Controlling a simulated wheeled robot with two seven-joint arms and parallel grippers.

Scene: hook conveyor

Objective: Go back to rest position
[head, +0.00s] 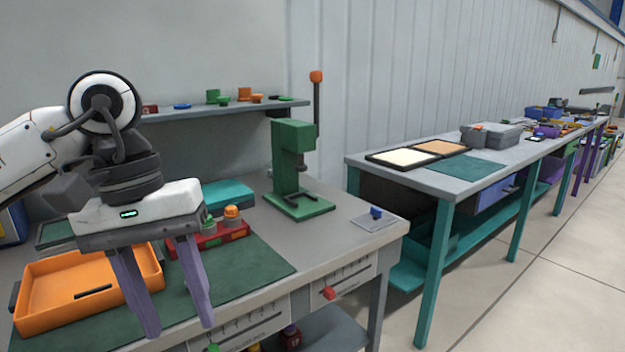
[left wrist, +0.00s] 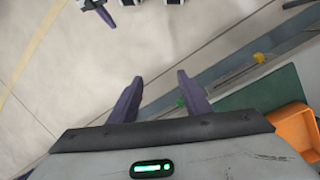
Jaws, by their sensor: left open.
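My left gripper (head: 172,290) has two purple fingers spread apart with nothing between them. In the head view it hangs in front of the workbench (head: 335,240), beside an orange tray (head: 40,300). In the left wrist view, the fingers (left wrist: 155,98) are apart over the floor and the bench's front edge, and a corner of the orange tray (left wrist: 298,130) shows at the right. My right gripper is not in the head view. At the top of the left wrist view, dark and white parts show, which I cannot identify for certain.
A green press (head: 293,165) with an orange-knobbed lever stands on the bench. A red block holder (head: 222,236) sits on the green mat (head: 250,268). A shelf (head: 225,108) holds small parts. A second table (head: 400,170) stands right; the floor (head: 540,270) at right is clear.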

